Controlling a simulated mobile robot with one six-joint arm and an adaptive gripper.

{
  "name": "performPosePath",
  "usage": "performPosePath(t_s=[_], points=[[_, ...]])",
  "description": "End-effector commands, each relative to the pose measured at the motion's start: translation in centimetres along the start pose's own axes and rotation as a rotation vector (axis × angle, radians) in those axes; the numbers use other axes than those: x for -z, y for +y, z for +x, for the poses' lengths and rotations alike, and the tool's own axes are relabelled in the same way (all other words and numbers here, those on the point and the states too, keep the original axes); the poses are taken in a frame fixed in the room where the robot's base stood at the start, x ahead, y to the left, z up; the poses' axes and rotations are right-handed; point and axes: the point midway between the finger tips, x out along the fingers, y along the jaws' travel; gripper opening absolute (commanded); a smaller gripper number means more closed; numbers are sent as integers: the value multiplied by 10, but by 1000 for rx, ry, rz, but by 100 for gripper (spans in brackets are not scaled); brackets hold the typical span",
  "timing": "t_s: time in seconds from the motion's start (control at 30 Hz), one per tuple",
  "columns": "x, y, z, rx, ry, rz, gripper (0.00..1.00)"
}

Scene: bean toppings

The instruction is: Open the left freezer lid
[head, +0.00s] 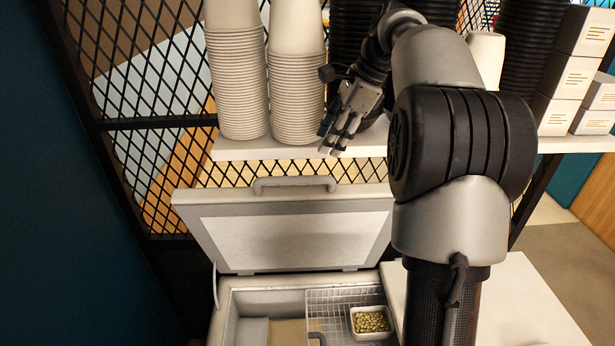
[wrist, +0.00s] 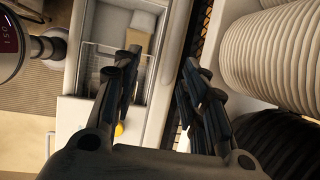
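The left freezer lid (head: 290,240) stands raised, tilted back at the rear of the freezer (head: 222,325). Its grey handle (head: 293,184) is along the top edge, just below the shelf. The compartment under it is uncovered and shows a wire basket (head: 330,298) with a bowl of green beans (head: 371,322). My gripper (head: 333,151) is above the lid and right of its handle, in front of the shelf edge, apart from the handle. In the wrist view my gripper (wrist: 160,62) has its fingers spread with nothing between them. The open compartment (wrist: 110,30) shows beyond them.
The shelf (head: 240,148) holds tall stacks of paper cups (head: 238,80) close left of my gripper, dark cups and white boxes (head: 567,75) at right. A black mesh partition (head: 150,80) stands behind.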

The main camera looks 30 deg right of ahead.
Motion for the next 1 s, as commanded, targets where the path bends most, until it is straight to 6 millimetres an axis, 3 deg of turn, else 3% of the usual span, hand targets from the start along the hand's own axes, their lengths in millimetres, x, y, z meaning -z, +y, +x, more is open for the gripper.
performPosePath(t_s=[0.6,0.8,1.0], points=[[0,1,130,-3,2,-1,40],[1,3,157,-10,3,0,40],[1,2,163,-5,3,-1,40]])
